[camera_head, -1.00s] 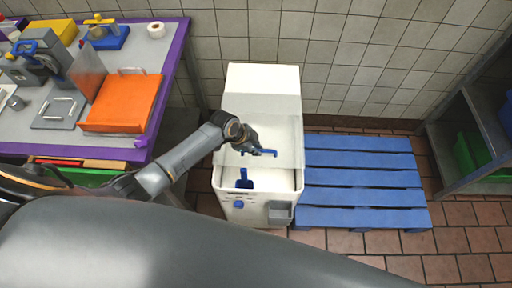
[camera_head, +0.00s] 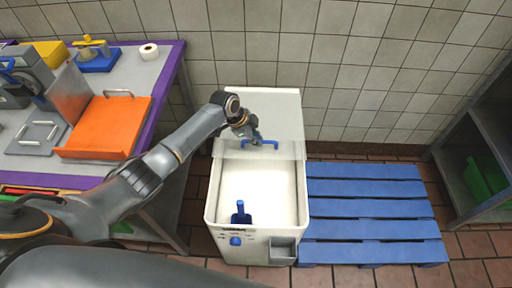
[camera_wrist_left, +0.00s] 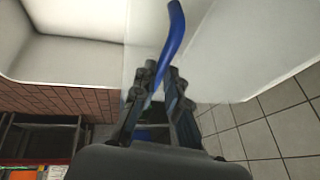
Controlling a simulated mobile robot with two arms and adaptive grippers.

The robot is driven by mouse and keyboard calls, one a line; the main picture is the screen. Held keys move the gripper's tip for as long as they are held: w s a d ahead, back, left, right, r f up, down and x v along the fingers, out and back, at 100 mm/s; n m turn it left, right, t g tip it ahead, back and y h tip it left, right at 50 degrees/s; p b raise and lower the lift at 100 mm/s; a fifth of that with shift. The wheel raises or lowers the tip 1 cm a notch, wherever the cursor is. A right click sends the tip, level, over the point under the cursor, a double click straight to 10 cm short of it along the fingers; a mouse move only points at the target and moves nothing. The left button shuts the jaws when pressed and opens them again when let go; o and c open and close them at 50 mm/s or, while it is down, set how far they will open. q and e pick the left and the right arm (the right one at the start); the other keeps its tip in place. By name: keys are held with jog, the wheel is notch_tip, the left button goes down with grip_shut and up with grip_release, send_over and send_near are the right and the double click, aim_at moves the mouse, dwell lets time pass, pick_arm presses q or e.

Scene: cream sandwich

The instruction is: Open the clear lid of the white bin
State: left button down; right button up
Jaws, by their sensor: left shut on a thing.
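The white bin (camera_head: 217,200) stands on the floor in the middle of the head view. Its clear lid (camera_head: 230,152) is slid back over the rear part, and the front of the bin is uncovered. A blue handle (camera_head: 272,143) is on the lid. The handle (camera_wrist_left: 173,40) also shows between the fingers of my left gripper (camera_wrist_left: 165,80) in the left wrist view. A blue scoop (camera_head: 240,213) is inside the bin near the front. My right gripper is not in view.
A blue pallet (camera_head: 370,210) lies right of the bin. A purple-edged table (camera_head: 165,100) with an orange board (camera_head: 108,125) stands at the left. The tiled wall (camera_head: 330,50) is close behind the bin. A metal shelf (camera_head: 460,165) stands at the right.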

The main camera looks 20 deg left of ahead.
pick_arm(q)
jog(key=shift+w, duration=0.1)
jog(key=c, duration=1.4)
grip_release()
jog(key=shift+o, duration=0.2)
jog(key=v, duration=1.2)
